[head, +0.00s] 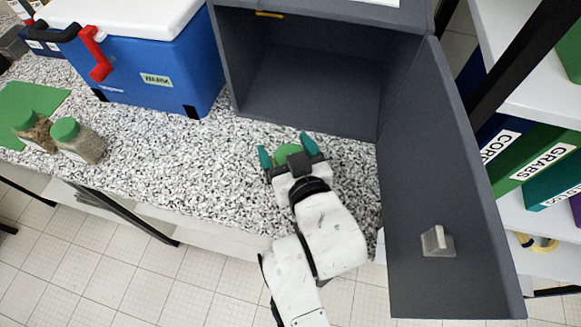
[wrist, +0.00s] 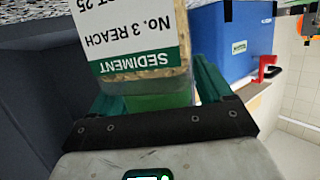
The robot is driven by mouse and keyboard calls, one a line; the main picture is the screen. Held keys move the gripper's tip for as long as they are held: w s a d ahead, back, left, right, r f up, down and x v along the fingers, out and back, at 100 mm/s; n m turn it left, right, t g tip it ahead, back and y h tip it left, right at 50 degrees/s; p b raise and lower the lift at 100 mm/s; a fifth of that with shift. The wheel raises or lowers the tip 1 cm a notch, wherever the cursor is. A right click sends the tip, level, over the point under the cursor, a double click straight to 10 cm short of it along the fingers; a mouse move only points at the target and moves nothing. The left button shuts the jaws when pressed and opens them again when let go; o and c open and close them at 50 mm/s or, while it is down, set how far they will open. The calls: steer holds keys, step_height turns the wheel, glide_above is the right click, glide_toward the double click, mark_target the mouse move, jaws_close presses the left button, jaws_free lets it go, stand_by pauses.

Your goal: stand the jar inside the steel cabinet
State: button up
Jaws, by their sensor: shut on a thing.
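The jar (head: 287,152) shows in the head view only as a green lid between my fingertips. In the wrist view the jar (wrist: 140,40) has pale contents and a label reading SEDIMENT, upside down in the picture. My gripper (head: 289,148), with teal fingers, is shut on the jar at its green lid, over the speckled counter in front of the cabinet. The dark grey steel cabinet (head: 310,90) is open and its visible floor is bare. Its door (head: 440,170) is swung out to the right. Whether the jar touches the counter is hidden.
A blue cooler (head: 165,70) with a white lid stands left of the cabinet. The open door stands close to the right of my arm. The counter (head: 190,160) between is clear.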

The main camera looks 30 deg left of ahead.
steer(key=c, duration=0.6)
steer(key=shift+c, duration=0.8)
steer(key=shift+r, duration=0.15)
